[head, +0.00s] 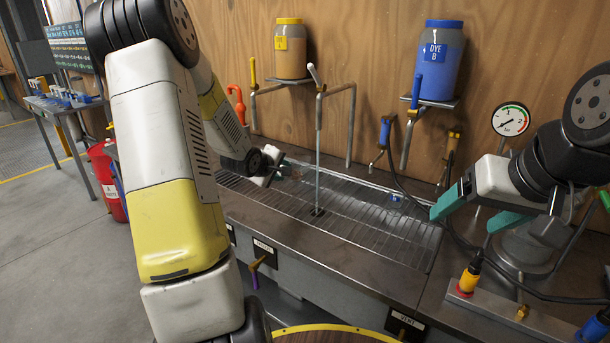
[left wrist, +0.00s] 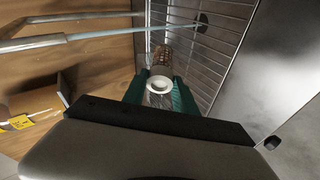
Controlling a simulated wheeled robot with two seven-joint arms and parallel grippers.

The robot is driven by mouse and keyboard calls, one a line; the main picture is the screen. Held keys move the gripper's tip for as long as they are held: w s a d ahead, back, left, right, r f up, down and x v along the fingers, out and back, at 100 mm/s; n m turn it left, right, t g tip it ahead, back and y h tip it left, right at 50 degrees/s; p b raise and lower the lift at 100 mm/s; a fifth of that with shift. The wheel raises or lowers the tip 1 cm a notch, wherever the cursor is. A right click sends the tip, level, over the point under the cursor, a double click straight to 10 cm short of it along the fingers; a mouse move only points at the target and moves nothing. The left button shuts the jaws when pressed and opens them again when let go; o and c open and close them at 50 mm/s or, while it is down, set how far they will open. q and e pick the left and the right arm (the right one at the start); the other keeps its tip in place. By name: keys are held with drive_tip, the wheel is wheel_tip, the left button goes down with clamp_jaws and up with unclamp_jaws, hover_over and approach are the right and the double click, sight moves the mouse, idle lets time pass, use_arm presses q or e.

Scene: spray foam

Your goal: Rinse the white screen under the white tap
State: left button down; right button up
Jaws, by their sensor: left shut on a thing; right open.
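The white tap (head: 314,76) is on the back wall, and a thin pale stream runs from it down to the drain. In the left wrist view the stream (left wrist: 110,32) crosses above the screen's far end; I cannot tell whether they touch. My left gripper (left wrist: 160,88) is shut on the white screen (left wrist: 159,84), a small cylinder with a white ring end and a brownish mesh body. In the head view this gripper is over the sink grate, left of the stream, partly hidden by my arm. My right gripper (head: 476,212) is open and empty at the sink's right end.
The wire grate (head: 360,233) lies in the metal sink. Orange (head: 290,55) and blue (head: 439,65) dye jars stand on wall shelves. A blue-handled tap (head: 384,135) hangs right of the stream. A gauge (head: 510,119) and hoses crowd the right side.

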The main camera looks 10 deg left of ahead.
use_arm(q)
drive_tip(key=shift+w+d, duration=0.15)
drive_tip(key=shift+d, duration=0.1)
drive_tip(key=w+d, duration=0.6)
drive_tip(key=w, duration=0.3)
idle(0.4)
idle(3.4)
drive_tip(key=s+a, duration=0.8)
drive_tip(key=s, duration=0.6)
drive_tip(key=shift+s, duration=0.1)
